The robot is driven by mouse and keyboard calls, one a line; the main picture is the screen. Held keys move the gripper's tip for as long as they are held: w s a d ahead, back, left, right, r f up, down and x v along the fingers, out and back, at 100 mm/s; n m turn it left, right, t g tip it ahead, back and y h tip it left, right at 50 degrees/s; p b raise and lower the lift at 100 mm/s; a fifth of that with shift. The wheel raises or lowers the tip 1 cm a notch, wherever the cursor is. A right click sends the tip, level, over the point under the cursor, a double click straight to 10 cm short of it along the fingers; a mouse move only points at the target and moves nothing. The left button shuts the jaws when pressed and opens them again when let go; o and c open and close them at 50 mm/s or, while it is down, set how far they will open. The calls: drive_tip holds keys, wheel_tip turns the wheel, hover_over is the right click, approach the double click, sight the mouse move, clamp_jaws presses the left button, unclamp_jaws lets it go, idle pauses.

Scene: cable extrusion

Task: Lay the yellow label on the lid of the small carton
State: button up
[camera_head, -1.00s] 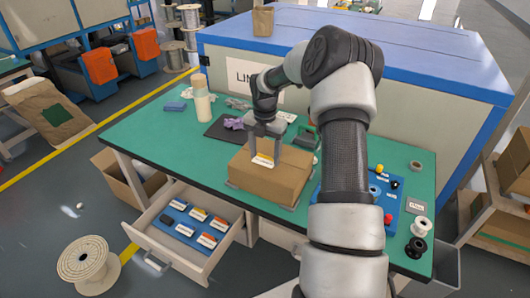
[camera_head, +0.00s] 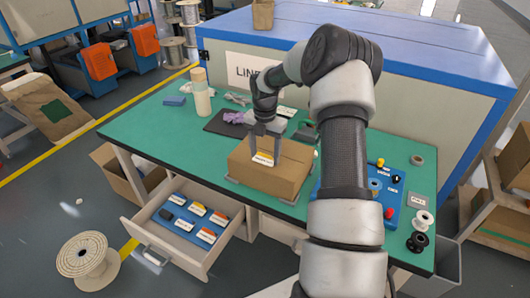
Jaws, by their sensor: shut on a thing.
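The small carton (camera_head: 279,181) is a closed brown box on a grey plate on the green table. My gripper (camera_head: 264,159) is over the left part of its lid, fingers pointing down. It is shut on the yellow label (camera_head: 263,158), a small white card with a yellow band that faces the camera. The label is at the lid or just above it; I cannot tell whether it touches. The far part of the lid is partly hidden behind my gripper.
An open drawer (camera_head: 153,239) below the table holds several labels on a blue insert. A blue control panel (camera_head: 392,190) with knobs is right of the carton, partly behind my arm.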

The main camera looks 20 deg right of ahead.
drive_tip(key=shift+f, duration=0.3)
drive_tip(key=o, duration=0.9)
drive_tip(key=shift+r, duration=0.1)
wheel_tip(320, 180, up, 17)
drive_tip(key=p, duration=0.1)
drive_tip(key=shift+r, duration=0.15)
